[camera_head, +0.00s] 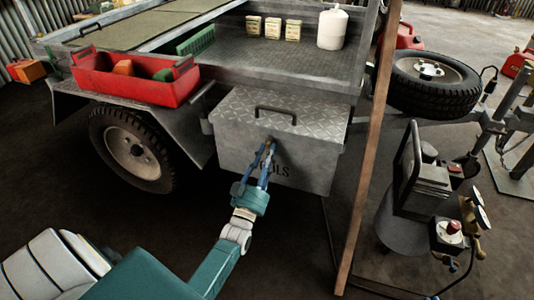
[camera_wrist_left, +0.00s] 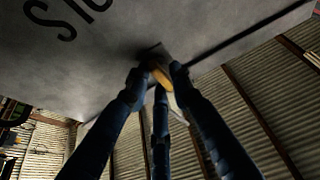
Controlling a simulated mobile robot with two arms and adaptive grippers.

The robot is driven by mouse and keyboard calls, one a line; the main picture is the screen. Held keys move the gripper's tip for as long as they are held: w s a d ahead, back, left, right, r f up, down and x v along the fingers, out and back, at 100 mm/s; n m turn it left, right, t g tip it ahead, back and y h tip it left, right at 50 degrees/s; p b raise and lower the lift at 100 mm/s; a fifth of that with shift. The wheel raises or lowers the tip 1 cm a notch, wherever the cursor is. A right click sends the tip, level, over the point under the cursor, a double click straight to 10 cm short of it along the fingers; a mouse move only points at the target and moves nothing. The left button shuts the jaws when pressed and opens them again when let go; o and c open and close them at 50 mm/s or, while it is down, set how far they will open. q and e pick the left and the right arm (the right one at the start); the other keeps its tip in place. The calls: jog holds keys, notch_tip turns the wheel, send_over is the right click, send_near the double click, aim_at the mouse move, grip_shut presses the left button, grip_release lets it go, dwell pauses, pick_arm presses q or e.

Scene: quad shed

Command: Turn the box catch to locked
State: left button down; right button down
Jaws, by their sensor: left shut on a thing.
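The grey metal box (camera_head: 272,180), with a checker-plate lid (camera_head: 250,108) and dark lettering on its front, is mounted on the trailer. Its lid is down. The box catch is a small brass-coloured piece high on the front face, just under the lid edge; it shows in the left wrist view (camera_wrist_left: 160,74). My left gripper (camera_head: 268,150) reaches up to the front face, its blue fingers shut around the catch. In the left wrist view the fingers (camera_wrist_left: 158,82) partly cover the catch, so its exact angle is hard to tell. My right gripper is not in view.
A red tool tray (camera_head: 135,88) sits on the trailer's left fender above a wheel (camera_head: 132,150). A wooden post (camera_head: 369,150) stands close right of the box. A spare tyre (camera_head: 432,83) and a compressor-like machine (camera_head: 425,190) are further right.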

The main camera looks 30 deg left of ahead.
pick_arm(q)
jog(key=shift+d+f+n, duration=0.25)
jog(key=shift+n, duration=0.15)
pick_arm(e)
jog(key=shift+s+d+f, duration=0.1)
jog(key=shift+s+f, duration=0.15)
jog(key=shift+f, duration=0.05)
pick_arm(q)
jog(key=c, duration=1.8)
grip_release()
jog(key=shift+o, duration=0.7)
jog(key=shift+r, duration=0.15)
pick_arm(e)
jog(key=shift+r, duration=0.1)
pick_arm(q)
jog(key=v, duration=1.2)
jog(key=shift+w+d, duration=0.15)
jog(key=shift+w, duration=0.05)
